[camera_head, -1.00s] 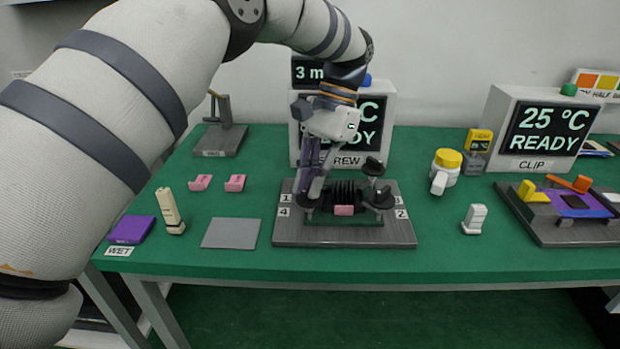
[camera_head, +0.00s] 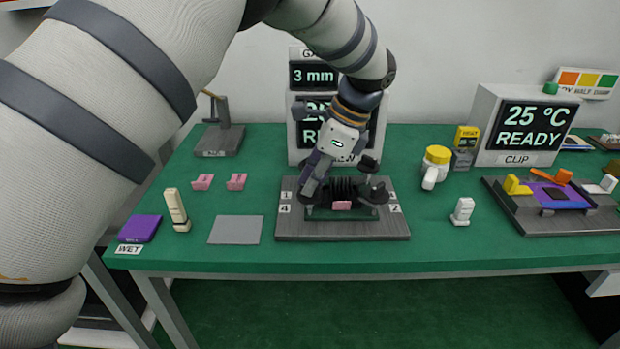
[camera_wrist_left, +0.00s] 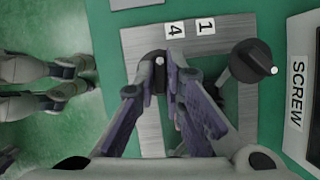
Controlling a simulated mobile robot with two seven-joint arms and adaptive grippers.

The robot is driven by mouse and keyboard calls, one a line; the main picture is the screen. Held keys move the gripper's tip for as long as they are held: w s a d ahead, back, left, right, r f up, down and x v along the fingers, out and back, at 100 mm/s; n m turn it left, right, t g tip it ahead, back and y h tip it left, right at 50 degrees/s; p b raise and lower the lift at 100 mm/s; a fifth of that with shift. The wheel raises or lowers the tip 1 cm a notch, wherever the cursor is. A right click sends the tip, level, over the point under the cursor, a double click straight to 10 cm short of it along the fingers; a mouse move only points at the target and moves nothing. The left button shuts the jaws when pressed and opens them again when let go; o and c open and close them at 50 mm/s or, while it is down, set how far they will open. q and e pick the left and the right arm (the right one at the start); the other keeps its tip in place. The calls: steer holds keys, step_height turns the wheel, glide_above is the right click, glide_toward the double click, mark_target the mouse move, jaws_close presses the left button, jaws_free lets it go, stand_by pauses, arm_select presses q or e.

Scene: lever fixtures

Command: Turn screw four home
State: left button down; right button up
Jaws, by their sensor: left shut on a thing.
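The screw fixture (camera_head: 342,229) is a dark grey plate with a black ribbed middle, a pink block (camera_head: 342,205) at its front and black knobs near its corners. Labels 1, 4 and 2 show on it. My left gripper (camera_head: 306,192) comes down tilted at the fixture's front left, beside label 4. In the left wrist view its fingers are closed around the black knob of screw four (camera_wrist_left: 158,62), which they partly hide. The knob of screw one (camera_wrist_left: 258,62) stands free beside label 1. My right gripper is not in view.
A display box (camera_head: 303,110) reading READY stands behind the fixture. Two pink pieces (camera_head: 203,182), a beige upright piece (camera_head: 177,210) and a grey mat (camera_head: 235,230) lie left.

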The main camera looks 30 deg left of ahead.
arm_select(q)
steer(key=m+t, duration=0.1)
steer(key=m, duration=0.2)
steer(key=shift+s+d+m, duration=0.1)
steer(key=shift+m, duration=0.2)
steer(key=shift+s+m+t, duration=0.1)
steer(key=shift+m+t, duration=0.8)
steer(key=shift+m, duration=1)
steer(key=c, duration=1.7)
jaws_free()
steer(key=v, duration=1.2)
steer(key=shift+d, duration=0.15)
